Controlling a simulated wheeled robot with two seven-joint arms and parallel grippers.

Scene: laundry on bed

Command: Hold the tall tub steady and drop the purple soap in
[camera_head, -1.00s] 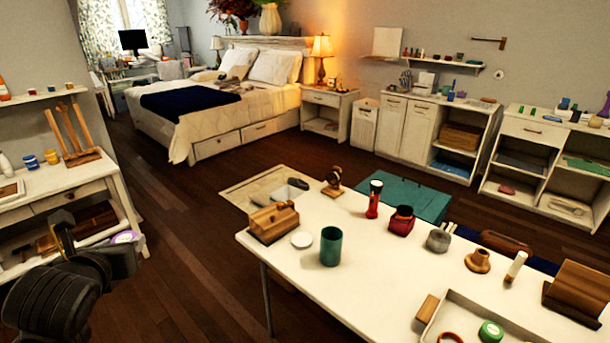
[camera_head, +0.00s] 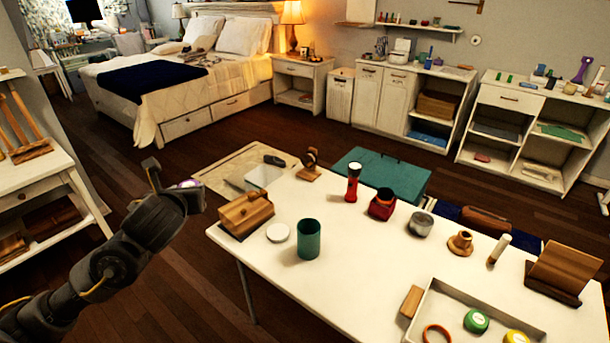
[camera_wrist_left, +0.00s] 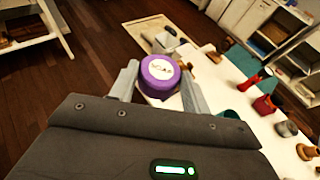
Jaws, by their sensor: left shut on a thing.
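The tall tub, a dark green open cylinder (camera_head: 308,239), stands upright on the white table near its front left side. It shows in part in the left wrist view (camera_wrist_left: 232,113), behind my left gripper. My left gripper (camera_wrist_left: 160,78) is shut on the round purple soap (camera_wrist_left: 158,74), which has a pale label on top. In the head view the left gripper (camera_head: 190,188) is off the table's left edge, left of the tub and apart from it. Only a sliver of the purple soap (camera_head: 189,184) shows there. My right gripper is not in view.
A white round lid (camera_head: 278,232) and a wooden box (camera_head: 246,213) lie left of the tub. A red flashlight (camera_head: 352,182), a red jar (camera_head: 382,203) and a grey pot (camera_head: 421,224) stand behind and right. A white tray (camera_head: 445,298) is at the front right.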

